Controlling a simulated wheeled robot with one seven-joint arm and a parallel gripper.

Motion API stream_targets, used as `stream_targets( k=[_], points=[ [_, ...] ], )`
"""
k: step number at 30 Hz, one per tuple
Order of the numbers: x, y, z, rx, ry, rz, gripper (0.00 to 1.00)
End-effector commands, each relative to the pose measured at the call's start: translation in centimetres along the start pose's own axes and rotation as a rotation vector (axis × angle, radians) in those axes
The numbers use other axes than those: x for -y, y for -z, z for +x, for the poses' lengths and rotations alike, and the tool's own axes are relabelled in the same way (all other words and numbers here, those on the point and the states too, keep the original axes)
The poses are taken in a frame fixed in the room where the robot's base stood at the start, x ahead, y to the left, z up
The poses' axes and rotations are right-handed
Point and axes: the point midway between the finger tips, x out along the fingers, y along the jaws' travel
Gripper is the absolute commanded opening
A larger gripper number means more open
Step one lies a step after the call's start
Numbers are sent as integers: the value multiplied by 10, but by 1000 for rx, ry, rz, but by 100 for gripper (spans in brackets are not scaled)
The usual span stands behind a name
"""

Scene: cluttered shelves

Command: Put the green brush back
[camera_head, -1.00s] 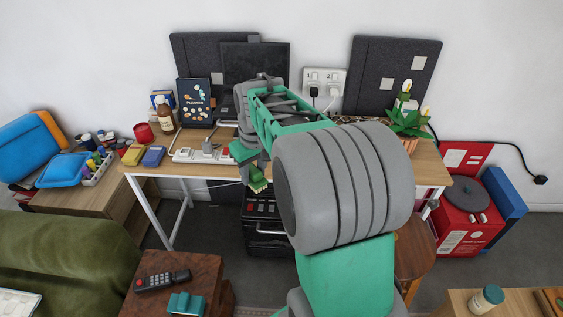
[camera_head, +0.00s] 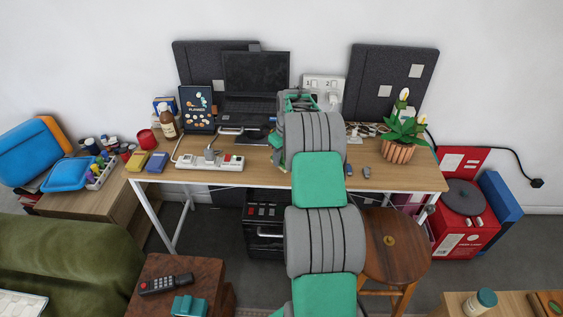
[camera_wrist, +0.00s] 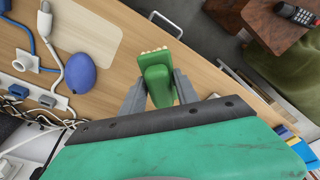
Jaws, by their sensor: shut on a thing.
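The green brush (camera_wrist: 155,76) is held between the two grey fingers of my gripper (camera_wrist: 158,92) in the wrist view. Its pale bristle end points toward the top of that view, and the wooden desk top shows behind it. I cannot tell how far the brush is above the desk. In the head view my own arm reaches over the desk (camera_head: 235,178) and hides the fingers and the brush.
A blue oval object (camera_wrist: 80,73) with cables beside it lies left of the brush in the wrist view. The desk holds a laptop (camera_head: 257,100), a power strip (camera_head: 210,163), a potted plant (camera_head: 398,150) and a brown bottle (camera_head: 167,125). A stool (camera_head: 392,248) stands in front.

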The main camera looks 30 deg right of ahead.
Motion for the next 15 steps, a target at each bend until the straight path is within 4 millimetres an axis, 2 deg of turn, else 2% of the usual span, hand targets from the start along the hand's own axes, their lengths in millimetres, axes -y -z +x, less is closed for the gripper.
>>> stream_targets(
  k=[4, 9, 15],
  points=[
    [-4, 6, 13, 0, 0, 0, 0],
    [-4, 2, 38, 0, 0, 1, 0],
    [-4, 2, 40, -1, -1, 1, 0]
  ],
)
